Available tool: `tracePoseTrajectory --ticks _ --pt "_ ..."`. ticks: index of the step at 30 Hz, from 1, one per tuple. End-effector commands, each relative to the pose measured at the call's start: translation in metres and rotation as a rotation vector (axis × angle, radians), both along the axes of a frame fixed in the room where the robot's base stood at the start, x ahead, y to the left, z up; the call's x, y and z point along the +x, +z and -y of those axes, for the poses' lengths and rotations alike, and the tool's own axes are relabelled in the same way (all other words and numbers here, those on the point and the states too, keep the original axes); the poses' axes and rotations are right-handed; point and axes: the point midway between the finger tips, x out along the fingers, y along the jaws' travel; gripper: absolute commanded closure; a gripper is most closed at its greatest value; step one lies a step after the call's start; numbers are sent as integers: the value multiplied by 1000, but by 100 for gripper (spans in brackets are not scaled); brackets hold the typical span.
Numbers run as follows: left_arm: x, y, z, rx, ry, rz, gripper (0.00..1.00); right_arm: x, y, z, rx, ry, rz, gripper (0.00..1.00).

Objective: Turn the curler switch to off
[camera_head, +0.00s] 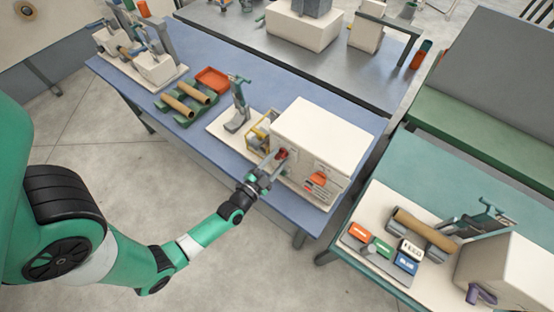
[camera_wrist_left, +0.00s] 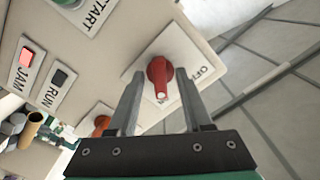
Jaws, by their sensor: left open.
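The curler switch is a red rotary knob (camera_wrist_left: 160,76) on a white plate (camera_wrist_left: 190,62) on the machine's cream panel in the left wrist view. The plate carries lettering that is partly hidden and seems to include "OFF". In the head view the red knob (camera_head: 282,154) shows on the front of the white machine (camera_head: 318,135). My left gripper (camera_wrist_left: 158,88) is open, with one finger on each side of the knob. I cannot tell whether the fingers touch it. In the head view my left gripper (camera_head: 266,170) reaches the machine's front. My right gripper is not in view.
The panel also has a START plate (camera_wrist_left: 92,14), a red JAM light (camera_wrist_left: 27,56), a dark RUN light (camera_wrist_left: 59,78) and an orange knob (camera_wrist_left: 102,122). A red tray (camera_head: 212,79) and brown rolls stand on the blue table (camera_head: 335,218). A second teal table (camera_head: 465,165) stands at the right.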

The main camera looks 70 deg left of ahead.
Motion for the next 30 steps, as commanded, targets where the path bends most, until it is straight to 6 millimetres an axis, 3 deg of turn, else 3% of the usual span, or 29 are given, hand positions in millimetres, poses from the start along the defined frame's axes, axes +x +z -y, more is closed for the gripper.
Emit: tracePoseTrajectory --ticks 2,11,30 --pt "0 0 0 0 0 0 50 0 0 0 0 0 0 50" --pt "0 0 0 0 -1 1 100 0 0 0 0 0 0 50" --pt "0 0 0 -79 0 53 100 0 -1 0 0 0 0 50"
